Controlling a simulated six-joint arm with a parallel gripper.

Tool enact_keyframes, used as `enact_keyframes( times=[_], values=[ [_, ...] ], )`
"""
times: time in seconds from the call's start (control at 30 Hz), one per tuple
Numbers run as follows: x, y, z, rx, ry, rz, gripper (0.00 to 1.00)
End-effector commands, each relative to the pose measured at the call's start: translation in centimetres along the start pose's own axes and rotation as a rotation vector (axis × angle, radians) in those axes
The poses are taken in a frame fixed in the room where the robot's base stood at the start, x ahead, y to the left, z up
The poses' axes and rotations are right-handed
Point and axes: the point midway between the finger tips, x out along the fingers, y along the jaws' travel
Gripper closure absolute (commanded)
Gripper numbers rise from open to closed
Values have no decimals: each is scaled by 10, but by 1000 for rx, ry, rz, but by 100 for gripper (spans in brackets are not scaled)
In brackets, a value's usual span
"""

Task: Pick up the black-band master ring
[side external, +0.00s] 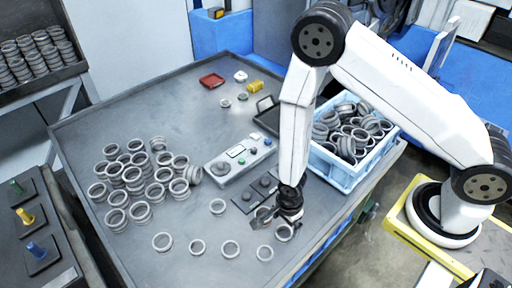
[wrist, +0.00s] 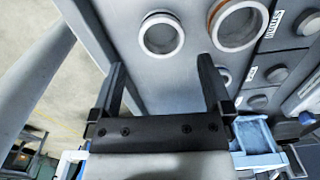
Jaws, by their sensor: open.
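My gripper (side external: 277,214) is open and empty, low over the near right part of the table. In the wrist view my gripper (wrist: 161,62) shows two dark fingers spread apart. A pale ring with a dark inner edge (wrist: 143,35) lies ahead of the gap between them, not between the fingers. A second ring with an orange-brown band (wrist: 215,25) lies to its right, beside a dark labelled plate. In the side view a ring (side external: 284,240) lies close beside the gripper.
Several loose rings, one of them here (side external: 230,257), lie along the table's front. Piled rings (side external: 130,174) stand at left. A grey control box (side external: 222,173), dark plates (side external: 243,203) and a blue crate of rings (side external: 341,176) are near the arm. The table's right edge is close.

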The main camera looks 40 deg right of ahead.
Motion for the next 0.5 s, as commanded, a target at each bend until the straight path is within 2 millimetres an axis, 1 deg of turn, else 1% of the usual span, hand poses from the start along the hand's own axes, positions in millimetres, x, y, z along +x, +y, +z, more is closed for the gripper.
enact_keyframes(
  times=[0.27, 0.5],
  values=[
    [3, 0, 0, 0, 0, 0, 0],
    [19, -1, -1, 0, 0, 1, 0]
  ],
)
